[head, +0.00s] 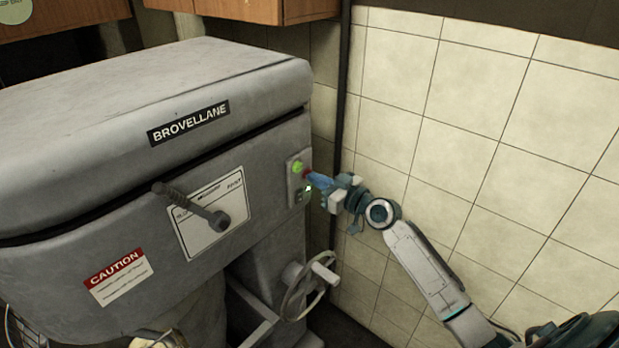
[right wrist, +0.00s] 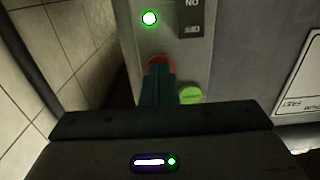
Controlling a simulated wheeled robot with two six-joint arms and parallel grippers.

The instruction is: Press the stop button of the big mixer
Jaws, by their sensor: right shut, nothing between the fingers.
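The big grey mixer (head: 90,110) fills the left of the head view. Its small control panel (head: 293,190) is on the right end of its front. The panel has a green button (head: 298,167) and a red stop button (head: 306,172). My right gripper (head: 314,179) is shut and empty, its fingertips at the red button. In the right wrist view, the shut fingers (right wrist: 159,78) cover most of the red button (right wrist: 160,60); only its red rim shows. I cannot tell whether it is pressed in. The green button (right wrist: 190,95) is beside the fingers. My left gripper is out of view.
A lever (head: 190,205) sticks out of the mixer's front. A handwheel (head: 305,285) is below the panel. A tiled wall (head: 440,110) is on the right.

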